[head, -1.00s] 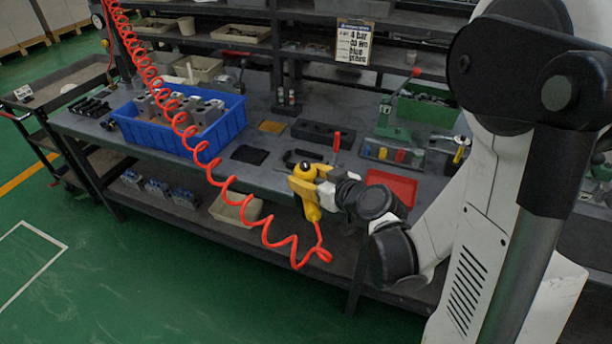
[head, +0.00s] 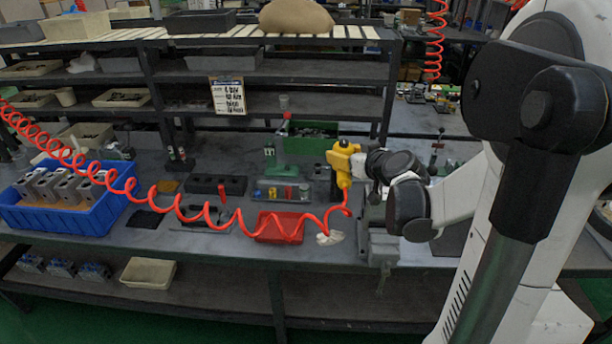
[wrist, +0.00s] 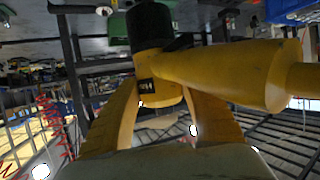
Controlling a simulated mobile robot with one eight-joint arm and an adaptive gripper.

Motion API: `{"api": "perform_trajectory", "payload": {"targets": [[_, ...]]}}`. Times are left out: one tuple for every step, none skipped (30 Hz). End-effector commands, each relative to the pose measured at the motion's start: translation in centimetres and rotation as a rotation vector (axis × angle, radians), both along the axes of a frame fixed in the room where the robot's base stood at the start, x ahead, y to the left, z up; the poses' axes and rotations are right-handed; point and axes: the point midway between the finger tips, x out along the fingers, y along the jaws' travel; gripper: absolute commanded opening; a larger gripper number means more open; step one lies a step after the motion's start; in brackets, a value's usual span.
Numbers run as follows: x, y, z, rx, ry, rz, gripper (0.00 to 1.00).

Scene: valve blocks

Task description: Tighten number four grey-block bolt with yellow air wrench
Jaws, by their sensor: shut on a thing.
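My gripper (head: 364,167) is shut on the yellow air wrench (head: 343,158) and holds it above the right part of the bench. The wrench's grip points down, with a red coiled hose (head: 240,222) at its lower end. In the wrist view the wrench (wrist: 215,78) fills the middle, its black nose at the top, between my gripper's fingers (wrist: 160,100). Grey blocks (head: 65,186) sit in the blue bin (head: 100,215) at the left. A grey vise-like fixture (head: 383,247) stands at the bench's front edge, below my gripper. No bolts or bolt numbers can be made out.
A red tray (head: 268,232), a tray of coloured pieces (head: 270,192) and a green hand press (head: 281,155) lie left of the wrench. Shelves (head: 290,105) rise behind the bench. The hose hangs across the front of the bench.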

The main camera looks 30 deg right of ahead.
Motion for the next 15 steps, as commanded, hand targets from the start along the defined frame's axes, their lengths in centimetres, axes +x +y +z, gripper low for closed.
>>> {"api": "perform_trajectory", "payload": {"targets": [[-0.3, -2.0, 2.0, 0.001, -0.002, -0.032, 0.08], [-0.5, -3.0, 2.7, 0.000, -0.002, -0.047, 0.08], [-0.7, -4.2, 3.6, 0.000, -0.002, -0.066, 0.08], [-0.9, -5.0, 4.2, 0.000, -0.003, -0.079, 0.08], [-1.1, -5.8, 4.8, 0.000, -0.004, -0.092, 0.08], [-1.4, -6.8, 5.5, 0.000, -0.004, -0.107, 0.08], [-1.6, -7.4, 6.0, -0.001, -0.004, -0.118, 0.08], [-1.7, -8.0, 6.4, 0.000, -0.004, -0.126, 0.08], [-1.9, -8.7, 6.9, 0.000, -0.004, -0.137, 0.08], [-2.1, -9.1, 7.2, -0.001, -0.004, -0.144, 0.08], [-2.2, -9.5, 7.5, -0.001, -0.004, -0.150, 0.08], [-2.3, -9.9, 7.8, 0.000, -0.004, -0.156, 0.08], [-2.4, -10.1, 7.9, -0.001, -0.004, -0.160, 0.08], [-2.5, -10.3, 8.1, -0.001, -0.004, -0.163, 0.08], [-2.6, -10.5, 8.2, -0.001, -0.005, -0.166, 0.08]]}}
